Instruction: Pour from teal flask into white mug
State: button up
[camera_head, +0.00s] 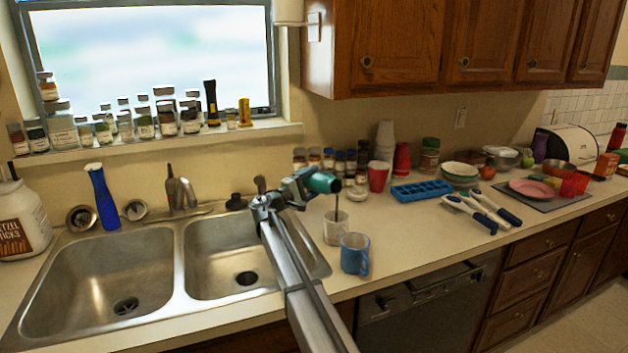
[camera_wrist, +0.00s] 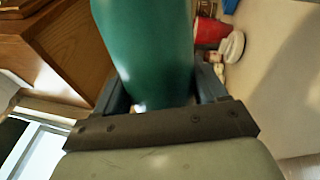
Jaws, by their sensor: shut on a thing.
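My gripper (camera_head: 300,184) is shut on the teal flask (camera_head: 324,182) and holds it tipped in the air, with its mouth toward the right. A thin dark stream runs down from the flask's mouth into the white mug (camera_head: 337,231), which stands upright on the counter just right of the sink. The flask is above the mug and apart from it. In the wrist view the flask (camera_wrist: 147,45) fills the middle, between the fingers (camera_wrist: 162,100). How much liquid is in the mug cannot be told.
A blue mug (camera_head: 354,254) stands close in front of the white mug. The double sink (camera_head: 178,262) lies to the left. A red cup (camera_head: 378,176) and a blue ice tray (camera_head: 421,191) stand behind and to the right.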

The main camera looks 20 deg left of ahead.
aim_at(327, 187)
jog(key=shift+f+m, duration=0.2)
jog(key=shift+m, duration=0.3)
dwell(1.2)
